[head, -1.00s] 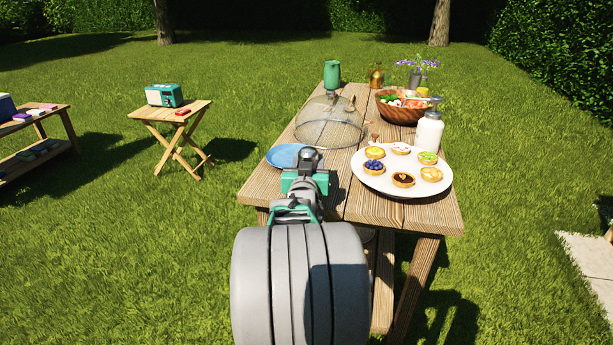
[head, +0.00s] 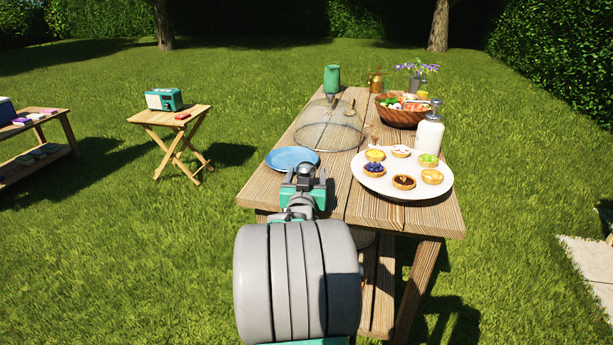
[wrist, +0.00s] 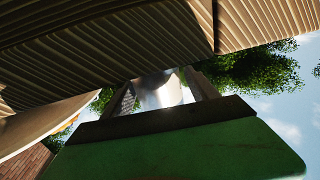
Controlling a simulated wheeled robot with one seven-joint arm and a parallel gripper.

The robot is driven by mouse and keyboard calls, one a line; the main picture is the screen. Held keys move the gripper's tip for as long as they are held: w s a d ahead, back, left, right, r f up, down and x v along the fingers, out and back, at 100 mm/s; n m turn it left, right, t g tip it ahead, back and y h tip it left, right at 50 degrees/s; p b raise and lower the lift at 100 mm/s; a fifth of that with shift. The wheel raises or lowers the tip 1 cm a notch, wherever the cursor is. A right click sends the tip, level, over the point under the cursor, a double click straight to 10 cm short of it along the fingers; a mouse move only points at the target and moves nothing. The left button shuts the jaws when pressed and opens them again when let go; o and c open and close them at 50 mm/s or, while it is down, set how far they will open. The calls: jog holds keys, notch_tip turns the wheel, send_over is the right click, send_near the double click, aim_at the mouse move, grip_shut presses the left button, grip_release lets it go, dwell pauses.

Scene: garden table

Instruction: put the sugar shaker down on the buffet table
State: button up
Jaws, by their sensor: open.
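The sugar shaker, a shiny silver metal piece (wrist: 160,88), shows between the fingers in the wrist view. Its top (head: 305,169) shows in the head view just in front of the blue plate. My gripper (head: 304,184) is at the near left end of the wooden buffet table (head: 340,205), low by its top. The jaws are open, one finger on each side of the shaker. My own arm hides the shaker's lower part in the head view, so its contact with the boards is not clear.
A blue plate (head: 291,156) lies just beyond my gripper. A mesh dome (head: 328,130) stands behind it. A white platter of tarts (head: 385,188) and a white pump bottle (head: 429,138) are to the right. A salad bowl (head: 402,116) stands farther back.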

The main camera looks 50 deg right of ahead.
jog(key=shift+r, duration=0.2)
jog(key=p+v, duration=0.1)
jog(key=v, duration=1.1)
jog(key=w+a+f+n+y, duration=0.2)
jog(key=w+a+f+y, duration=0.15)
jog(key=a, duration=0.25)
jog(key=w+a+f+n+y, duration=0.1)
jog(key=w+a+f+y, duration=0.25)
jog(key=a, duration=0.25)
jog(key=s+a+f+n+g+y, duration=0.1)
jog(key=a+f+n+g+y, duration=0.15)
jog(key=a, duration=0.55)
jog(key=a+f+n+g+y, duration=0.1)
jog(key=a+f+n+y, duration=0.15)
jog(key=a, duration=0.55)
jog(key=s+a+f+n+g+y, duration=0.1)
jog(key=s+a+n+g+y, duration=0.2)
jog(key=s+a, duration=0.4)
jog(key=a, duration=0.3)
jog(key=shift+s+n+g, duration=0.3)
jog(key=shift+s+g, duration=0.05)
jog(key=shift+c, duration=0.2)
